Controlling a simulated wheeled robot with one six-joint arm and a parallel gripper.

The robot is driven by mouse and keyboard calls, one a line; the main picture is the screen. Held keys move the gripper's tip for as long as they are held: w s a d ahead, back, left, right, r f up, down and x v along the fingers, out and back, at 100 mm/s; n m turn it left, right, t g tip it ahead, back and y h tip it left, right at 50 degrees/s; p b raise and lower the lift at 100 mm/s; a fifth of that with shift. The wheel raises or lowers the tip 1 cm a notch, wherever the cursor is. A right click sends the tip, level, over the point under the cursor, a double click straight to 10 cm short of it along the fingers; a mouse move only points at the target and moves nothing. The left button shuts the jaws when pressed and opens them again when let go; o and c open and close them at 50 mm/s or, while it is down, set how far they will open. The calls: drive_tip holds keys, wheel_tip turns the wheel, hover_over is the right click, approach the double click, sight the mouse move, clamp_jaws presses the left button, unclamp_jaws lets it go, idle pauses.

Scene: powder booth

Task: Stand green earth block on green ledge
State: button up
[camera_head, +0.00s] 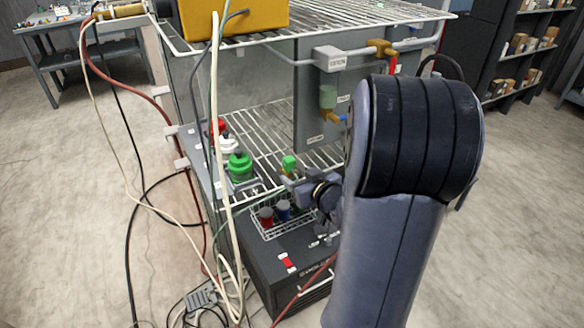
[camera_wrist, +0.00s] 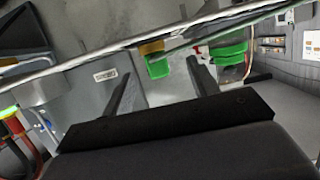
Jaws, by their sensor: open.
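A small green block-like piece (camera_head: 289,163) with a yellowish part shows just past my gripper (camera_head: 300,186) in the head view. In the wrist view a green and yellow piece (camera_wrist: 157,66), probably the same one, shows between the two spread fingertips of my gripper (camera_wrist: 160,72). No contact with either finger can be made out. My gripper is open. A larger green round-topped container (camera_head: 240,166) stands to the left on the wire shelf; a green shape at the right in the wrist view (camera_wrist: 229,54) may be it. I cannot pick out a green ledge with certainty.
A wire basket (camera_head: 256,228) holds red and blue jars below my gripper. Red and white-topped items (camera_head: 222,132) stand behind the green container. A grey panel (camera_head: 322,110) with fittings hangs above right. Hoses and cables run down the left side of the rack.

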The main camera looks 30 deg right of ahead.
sight(291, 169)
drive_tip(key=shift+d+x, duration=0.2)
drive_tip(key=shift+x, duration=1.25)
drive_tip(key=shift+d+x, duration=0.15)
drive_tip(key=shift+x, duration=1.35)
drive_tip(key=c, duration=1.2)
